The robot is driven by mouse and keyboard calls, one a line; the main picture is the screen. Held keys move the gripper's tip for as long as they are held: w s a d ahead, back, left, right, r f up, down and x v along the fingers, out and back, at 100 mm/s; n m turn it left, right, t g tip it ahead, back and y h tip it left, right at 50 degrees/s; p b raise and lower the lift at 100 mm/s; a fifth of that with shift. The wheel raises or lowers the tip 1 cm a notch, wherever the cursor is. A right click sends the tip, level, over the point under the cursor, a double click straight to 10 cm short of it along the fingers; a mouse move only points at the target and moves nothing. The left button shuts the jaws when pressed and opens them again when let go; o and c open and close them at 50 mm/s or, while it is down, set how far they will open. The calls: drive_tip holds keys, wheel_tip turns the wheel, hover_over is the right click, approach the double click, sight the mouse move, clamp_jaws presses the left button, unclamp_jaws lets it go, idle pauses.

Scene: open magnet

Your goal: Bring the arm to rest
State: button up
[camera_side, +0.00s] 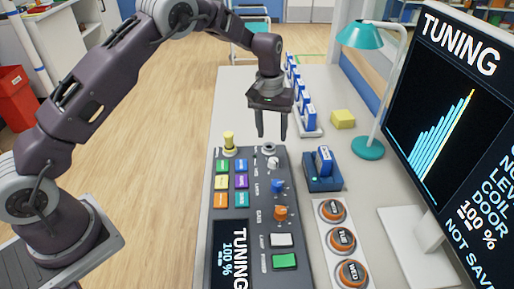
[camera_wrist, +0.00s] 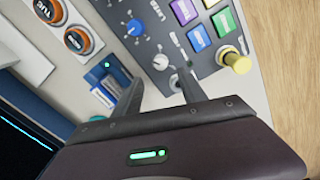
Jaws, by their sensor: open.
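My gripper (camera_side: 271,137) hangs pointing down above the far end of the control console (camera_side: 208,210). Its two fingers are apart with nothing between them. In the wrist view my gripper (camera_wrist: 163,85) also shows open and empty, with the console's grey panel beyond the fingertips. The console carries coloured square buttons, a yellow knob (camera_side: 229,142), a white knob (camera_side: 272,163), a blue knob (camera_side: 278,186) and an orange knob (camera_side: 281,213). Its small screen (camera_side: 229,255) reads TUNING 100 %.
A large monitor (camera_side: 440,110) stands at the right and reads TUNING, 100 %, NOT SAVED. A teal lamp (camera_side: 368,147), a yellow block (camera_side: 343,119), a row of blue-and-white pieces (camera_side: 309,116), a blue holder (camera_side: 323,172) and a panel of round orange buttons (camera_side: 341,239) stand right of the console.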

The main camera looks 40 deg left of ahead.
drive_tip(key=s+r+m+t, duration=0.1)
drive_tip(key=s+r, duration=0.8)
drive_tip(key=r, duration=0.2)
drive_tip(key=s+r+m+t, duration=0.1)
drive_tip(key=s+r+t, duration=0.1)
drive_tip(key=s+r, duration=0.8)
drive_tip(key=s+m+t, duration=0.2)
drive_tip(key=s, duration=1.6)
drive_tip(key=shift+a+m+y, duration=0.3)
drive_tip(key=shift+a+m, duration=0.05)
drive_tip(key=shift+m, duration=0.05)
drive_tip(key=shift+r, duration=0.1)
